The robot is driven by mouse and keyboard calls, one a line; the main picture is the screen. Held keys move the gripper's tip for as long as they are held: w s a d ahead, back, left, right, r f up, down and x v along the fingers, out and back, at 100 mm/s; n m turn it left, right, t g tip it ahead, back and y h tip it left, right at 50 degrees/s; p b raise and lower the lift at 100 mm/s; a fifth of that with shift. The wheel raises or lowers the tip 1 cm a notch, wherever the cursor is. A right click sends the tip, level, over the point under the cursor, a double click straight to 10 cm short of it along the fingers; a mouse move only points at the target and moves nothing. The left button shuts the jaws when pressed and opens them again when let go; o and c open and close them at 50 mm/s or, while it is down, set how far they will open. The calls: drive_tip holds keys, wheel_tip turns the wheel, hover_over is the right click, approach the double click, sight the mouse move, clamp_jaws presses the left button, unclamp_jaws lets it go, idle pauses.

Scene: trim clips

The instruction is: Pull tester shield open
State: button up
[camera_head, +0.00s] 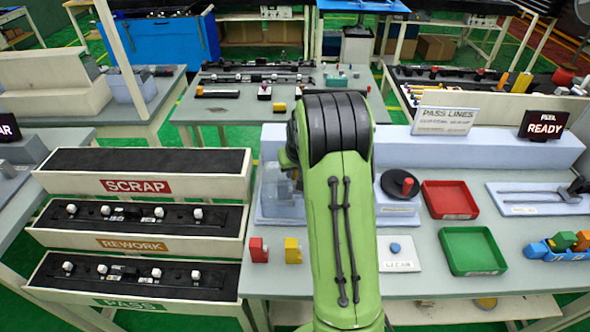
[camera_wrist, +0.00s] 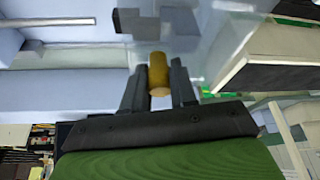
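The tester's clear shield (camera_head: 280,195) shows as a translucent box just left of my arm in the head view. My arm hides its right side. In the wrist view the see-through shield panel (camera_wrist: 215,45) spans the area ahead of the fingers. A tan cylindrical handle (camera_wrist: 158,75) stands between the two fingers of my gripper (camera_wrist: 158,82). The fingers lie close along both sides of the handle with no clear gap, and appear shut on it. In the head view the gripper's fingers are hidden behind my arm.
Scrap (camera_head: 140,187), rework (camera_head: 135,245) and pass (camera_head: 130,303) racks stand left. A red block (camera_head: 259,250) and a yellow block (camera_head: 293,250) sit in front of the tester. Right are a red tray (camera_head: 450,200), a green tray (camera_head: 471,251) and a blue-button panel (camera_head: 399,255).

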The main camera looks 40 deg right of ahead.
clamp_jaws()
drive_tip(key=s+d+b, duration=0.1)
drive_tip(key=s+d, duration=0.5)
drive_tip(key=d, duration=0.3)
drive_tip(key=shift+s+b, duration=0.4)
drive_tip(key=o, duration=0.8)
unclamp_jaws()
